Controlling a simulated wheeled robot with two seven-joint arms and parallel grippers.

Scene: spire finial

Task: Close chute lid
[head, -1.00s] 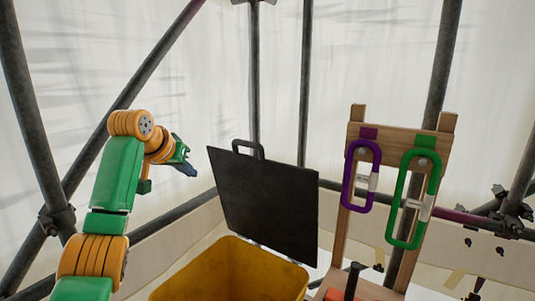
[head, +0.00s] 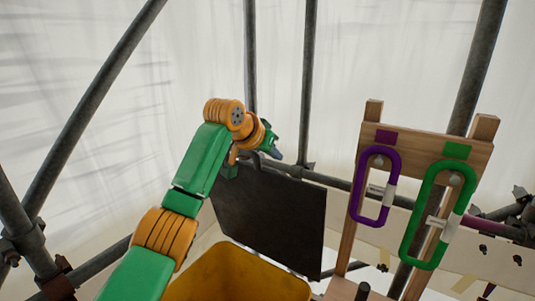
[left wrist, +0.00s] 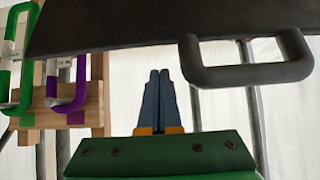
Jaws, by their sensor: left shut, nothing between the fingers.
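The chute lid (head: 270,218) is a flat black panel standing open, nearly upright, behind the yellow chute (head: 240,270). Its handle sits on the top edge, mostly hidden behind my left arm in the head view; it shows whole as a dark loop in the left wrist view (left wrist: 250,75). My left gripper (head: 277,154) is by the lid's top edge, near the handle. In the left wrist view its blue fingers (left wrist: 159,76) are together and empty, beside the handle with the lid panel (left wrist: 130,25) beyond. I cannot tell whether they touch the lid. My right gripper is out of view.
A wooden rack (head: 427,143) with a purple carabiner (head: 362,185) and a green carabiner (head: 412,220) stands right of the lid. Scaffold poles (head: 308,80) rise behind, before white sheeting.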

